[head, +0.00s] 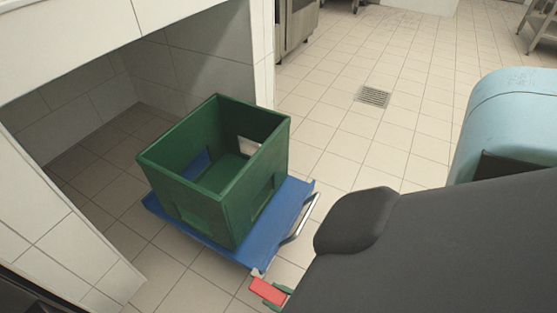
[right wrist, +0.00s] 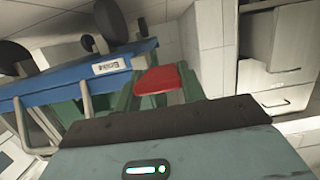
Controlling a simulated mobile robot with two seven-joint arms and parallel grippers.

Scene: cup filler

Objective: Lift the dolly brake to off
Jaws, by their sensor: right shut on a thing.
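The blue dolly (head: 225,248) stands on the tiled floor with a green crate (head: 230,205) on its deck. The red brake pedal (head: 268,291) shows at the dolly's near corner. My right gripper (head: 281,291) is at the pedal, mostly hidden behind my own dark arm in the head view. In the right wrist view the red pedal (right wrist: 160,80) lies between the green fingers of my right gripper (right wrist: 158,88), which is shut on it. The dolly's blue deck edge (right wrist: 75,75) with a white label is at left there. My left gripper is not in view.
A white-tiled wall opening (head: 60,100) surrounds the dolly at left and behind. The dolly has a metal handle bar (head: 300,218) on its right side. Open tiled floor with a drain grate (head: 373,96) lies beyond. Drawers (right wrist: 285,60) show at right in the wrist view.

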